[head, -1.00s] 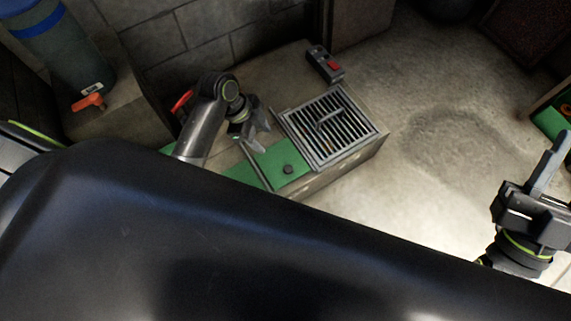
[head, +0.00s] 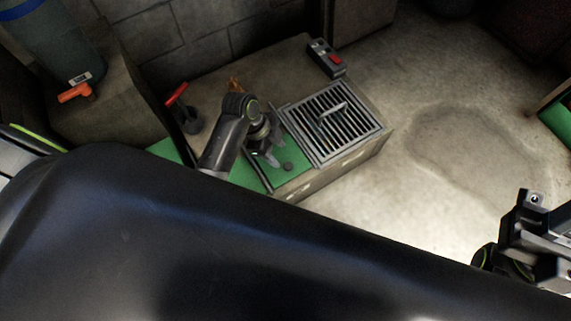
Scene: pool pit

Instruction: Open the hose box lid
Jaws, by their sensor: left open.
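A slatted grey cover with a raised bar handle (head: 331,123) lies flat on a low concrete block (head: 345,158). It is the only lid-like thing I see, but I cannot tell whether it is the hose box lid. My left gripper (head: 271,157) is open and empty, over the green surface (head: 290,177) just left of the cover's near-left edge. I cannot tell whether it touches anything. My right gripper (head: 540,240) is at the right edge, partly cut off, far from the cover, and its fingertips do not show clearly.
A grey control box with a red button (head: 333,62) sits behind the cover. A red-handled valve (head: 180,98) stands left of my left arm. A blue-banded tank (head: 55,45) and an orange handle (head: 75,93) are far left. The floor (head: 430,190) to the right is clear.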

